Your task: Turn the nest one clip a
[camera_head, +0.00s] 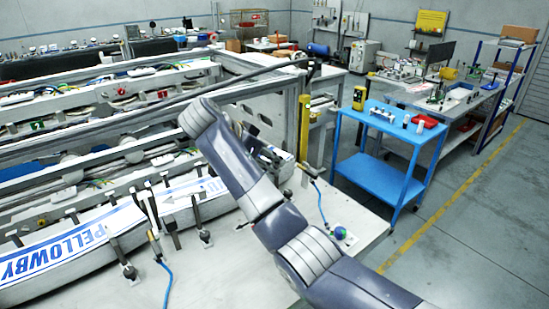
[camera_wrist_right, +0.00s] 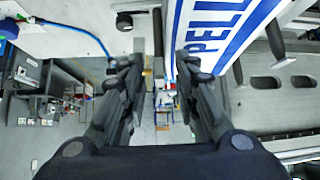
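The nest (camera_head: 100,255) is a long pale curved block at the left of the head view. A white label with blue edges (camera_head: 85,235), printed PELLOWBY, lies along it. Several dark clips (camera_head: 125,265) stand along its edges. The label (camera_wrist_right: 222,30) also shows at the upper right of the right wrist view. My right gripper (camera_wrist_right: 158,78) is open there, with nothing seen between its fingers. Its right finger appears close to the label's edge; I cannot tell whether it touches. In the head view my right arm hides part of the nest. My left gripper is out of view.
A blue hose (camera_head: 167,280) runs from a fitting on the pale table (camera_head: 260,285); another hose ends near a blue-green ball (camera_head: 340,232). A machine frame with rails (camera_head: 120,110) stands behind the nest. A blue cart (camera_head: 375,175) stands right, with open floor beyond.

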